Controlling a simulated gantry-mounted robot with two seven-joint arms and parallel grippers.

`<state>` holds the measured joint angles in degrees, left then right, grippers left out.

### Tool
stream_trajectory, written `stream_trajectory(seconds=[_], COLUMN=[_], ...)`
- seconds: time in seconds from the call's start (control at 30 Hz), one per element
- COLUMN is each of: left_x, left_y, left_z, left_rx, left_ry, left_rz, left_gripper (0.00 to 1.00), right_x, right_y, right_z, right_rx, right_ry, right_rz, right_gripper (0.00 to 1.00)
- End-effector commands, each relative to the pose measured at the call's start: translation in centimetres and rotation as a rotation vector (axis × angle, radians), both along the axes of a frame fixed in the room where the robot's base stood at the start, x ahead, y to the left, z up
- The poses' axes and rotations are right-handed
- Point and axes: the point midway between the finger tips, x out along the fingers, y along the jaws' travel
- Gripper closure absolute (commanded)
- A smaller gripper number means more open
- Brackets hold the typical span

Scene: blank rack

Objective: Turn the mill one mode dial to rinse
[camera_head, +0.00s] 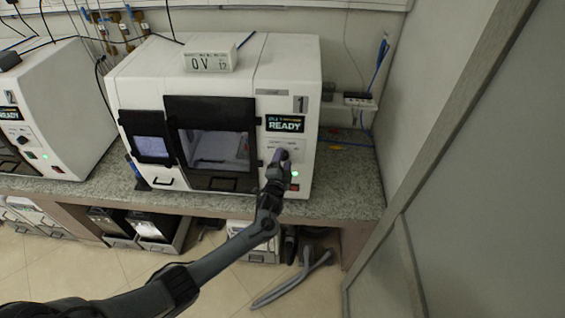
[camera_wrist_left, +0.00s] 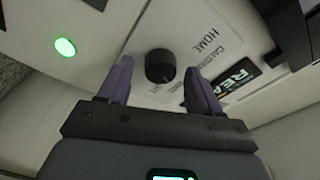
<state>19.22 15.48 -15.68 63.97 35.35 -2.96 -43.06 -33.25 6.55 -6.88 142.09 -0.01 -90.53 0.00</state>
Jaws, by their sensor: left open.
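The mill marked 1 (camera_head: 270,65) is a white machine on the granite bench, with a dark window and a screen reading READY (camera_head: 285,124). Its black round mode dial (camera_wrist_left: 160,66) shows in the left wrist view, with the words HOME and another label beside it. My left gripper (camera_head: 279,157) is at the mill's front panel in the head view and covers most of the dial there. In the left wrist view its two purple fingers (camera_wrist_left: 158,82) are open, one on each side of the dial and a little short of it. I cannot tell whether they touch it. My right gripper is not in view.
A green lit button (camera_wrist_left: 65,47) is near the dial. A second mill (camera_head: 60,100) marked 2 stands at the left. A display box (camera_head: 209,62) sits on top of mill one. The granite bench (camera_head: 345,185) is mostly clear at the right, beside a wall and frame.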

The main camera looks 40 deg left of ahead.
Motion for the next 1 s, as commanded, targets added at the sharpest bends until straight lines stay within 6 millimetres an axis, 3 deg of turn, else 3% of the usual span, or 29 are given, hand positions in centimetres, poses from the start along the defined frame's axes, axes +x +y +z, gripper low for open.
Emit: stream_trajectory(seconds=[0.27,0.73,1.0], left_x=[-1.6,-8.2,-9.6], left_y=[-0.8,-4.3,-5.0], left_z=[-0.1,-0.2,0.0], left_rx=[-0.001,-0.001,0.0], left_ry=[0.001,0.001,0.001], left_rz=[-0.002,-0.002,0.0], left_gripper=[0.36,0.36,0.36], right_x=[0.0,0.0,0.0], right_y=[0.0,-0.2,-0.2], right_z=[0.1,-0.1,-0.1], right_rx=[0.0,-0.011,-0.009], right_ry=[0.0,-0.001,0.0], right_rz=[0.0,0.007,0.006], right_gripper=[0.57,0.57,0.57])
